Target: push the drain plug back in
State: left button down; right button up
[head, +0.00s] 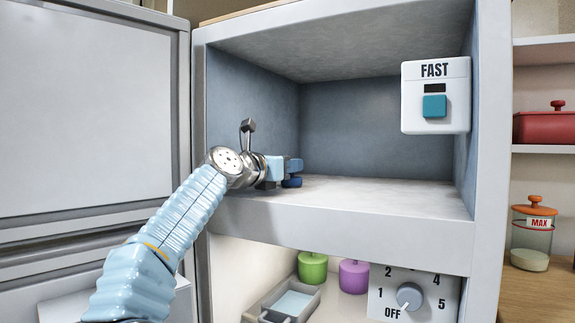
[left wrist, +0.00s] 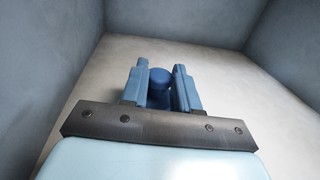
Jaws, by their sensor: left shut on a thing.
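The drain plug, a dark blue rounded piece (head: 291,182), is low inside the open grey-blue compartment, near the left of its pale floor. In the left wrist view, the plug (left wrist: 160,88) sits between the two light blue fingers. My left gripper (head: 283,168) reaches in from the left and is shut on the plug. The fingers hide the plug's sides, and its seat in the floor is hidden, so I cannot tell how far it is in. My right gripper is not in view.
The compartment's floor (head: 390,193) is bare to the right. A FAST switch box (head: 436,97) hangs at its upper right. Below are a dial (head: 410,296), a grey tray (head: 290,302), and green (head: 312,268) and purple (head: 354,277) jars. A cabinet door (head: 85,110) stands left.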

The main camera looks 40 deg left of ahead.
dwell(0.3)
pick_arm(q)
jog(key=shift+c, duration=1.4)
grip_release()
jog(key=shift+r, duration=0.15)
notch_tip(320, 180, up, 3)
jog(key=p, duration=0.3)
jog(key=shift+f, duration=0.2)
jog(key=shift+r, duration=2.05)
jog(key=shift+c, duration=0.4)
